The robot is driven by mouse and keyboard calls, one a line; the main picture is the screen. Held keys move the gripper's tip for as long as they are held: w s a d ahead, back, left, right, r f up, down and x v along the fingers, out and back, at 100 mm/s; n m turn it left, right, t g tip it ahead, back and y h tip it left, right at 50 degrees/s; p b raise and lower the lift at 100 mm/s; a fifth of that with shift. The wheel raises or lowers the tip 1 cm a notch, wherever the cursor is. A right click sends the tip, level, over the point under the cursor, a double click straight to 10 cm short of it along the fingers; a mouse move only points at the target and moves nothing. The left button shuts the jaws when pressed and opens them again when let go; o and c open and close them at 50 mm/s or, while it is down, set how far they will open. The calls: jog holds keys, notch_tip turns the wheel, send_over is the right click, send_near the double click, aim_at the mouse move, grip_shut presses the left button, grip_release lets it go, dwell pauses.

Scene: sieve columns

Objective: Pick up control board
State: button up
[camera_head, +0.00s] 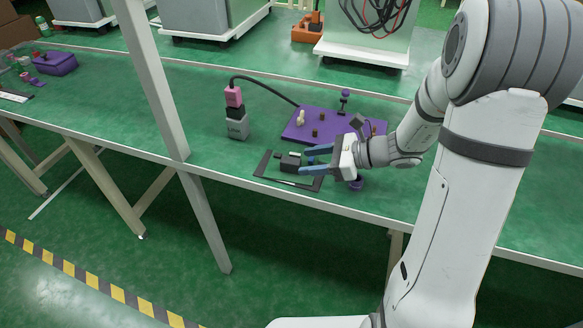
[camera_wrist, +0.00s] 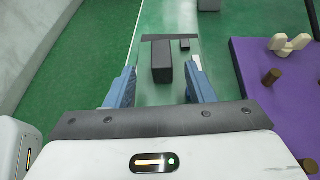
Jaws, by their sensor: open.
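My gripper (camera_head: 303,160) is open, with its two blue fingers pointing left, low over the green table. A dark rectangular block (camera_head: 290,162) stands just ahead of the fingertips on a dark flat frame (camera_head: 264,163). In the wrist view the block (camera_wrist: 162,60) shows between the finger lines, apart from both fingers.
A purple board (camera_head: 300,132) with pegs lies behind my gripper and on the right in the wrist view (camera_wrist: 250,85). A grey and pink device (camera_head: 237,125) with a black cable stands behind left. A slanted post (camera_head: 155,85) crosses the table's front. The table's left middle is clear.

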aim_at(284, 162)
jog(key=x, duration=0.4)
jog(key=b+x, duration=0.1)
jog(key=x, duration=0.2)
jog(key=shift+w+a, duration=0.3)
jog(key=shift+a, duration=0.05)
jog(key=shift+c, duration=0.2)
grip_shut()
